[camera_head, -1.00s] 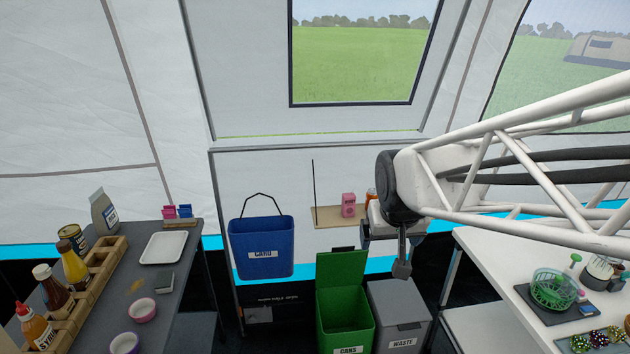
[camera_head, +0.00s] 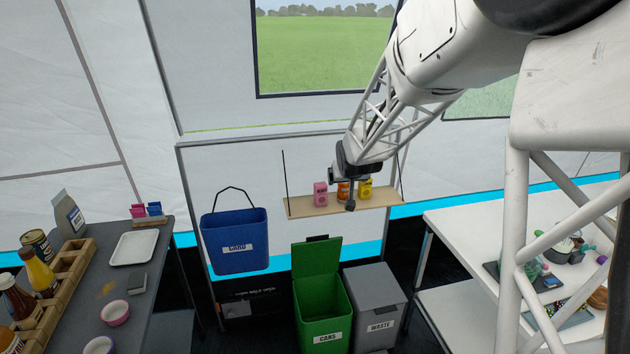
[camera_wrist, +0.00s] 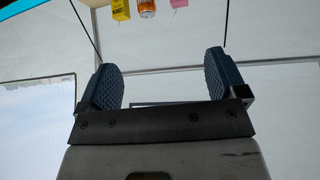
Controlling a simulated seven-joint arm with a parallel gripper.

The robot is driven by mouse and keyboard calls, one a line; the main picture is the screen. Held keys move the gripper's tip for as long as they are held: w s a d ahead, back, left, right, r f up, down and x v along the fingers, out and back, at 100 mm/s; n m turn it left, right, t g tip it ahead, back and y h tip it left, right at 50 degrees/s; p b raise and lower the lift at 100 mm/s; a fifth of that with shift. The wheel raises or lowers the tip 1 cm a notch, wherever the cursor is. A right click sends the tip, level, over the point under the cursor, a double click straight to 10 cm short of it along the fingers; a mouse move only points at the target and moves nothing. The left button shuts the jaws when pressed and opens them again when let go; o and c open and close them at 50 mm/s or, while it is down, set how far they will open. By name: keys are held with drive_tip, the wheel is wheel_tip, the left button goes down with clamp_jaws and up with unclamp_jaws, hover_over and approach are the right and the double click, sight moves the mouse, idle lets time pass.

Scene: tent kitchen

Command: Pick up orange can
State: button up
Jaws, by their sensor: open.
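The orange can (camera_head: 343,190) stands on a hanging wooden shelf (camera_head: 312,207) in the head view, between a pink carton (camera_head: 320,194) and a yellow carton (camera_head: 365,189). My gripper (camera_head: 349,193) is in front of the shelf and partly covers the can. In the wrist view, which looks upside down, the can (camera_wrist: 147,8) is at the top edge between the yellow carton (camera_wrist: 120,9) and the pink carton (camera_wrist: 178,3). My gripper's two dark pads (camera_wrist: 160,78) are wide apart with nothing between them. The can is beyond the pads, apart from them.
Thin shelf cords (camera_head: 286,180) rise at the shelf's ends. Below stand an open green CANS bin (camera_head: 322,305) and a grey WASTE bin (camera_head: 375,300). A blue CARD bin (camera_head: 235,240) hangs at left. Tables stand at both sides.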

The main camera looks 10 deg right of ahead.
drive_tip(key=w+d+f+t, duration=0.1)
drive_tip(key=w+d+f, duration=0.1)
drive_tip(key=w+f, duration=0.3)
drive_tip(key=w+d+f+t, duration=0.1)
drive_tip(key=w+d+f, duration=0.2)
drive_tip(key=w, duration=0.5)
drive_tip(key=t, duration=0.2)
approach(346, 189)
drive_tip(key=x, duration=0.5)
drive_tip(key=shift+d, duration=0.1)
drive_tip(key=shift+f, duration=0.1)
drive_tip(key=shift+x, duration=1.2)
drive_tip(key=shift+w, duration=0.15)
drive_tip(key=shift+a+x, duration=0.2)
drive_tip(key=shift+x, duration=2.3)
drive_tip(key=shift+d, duration=0.1)
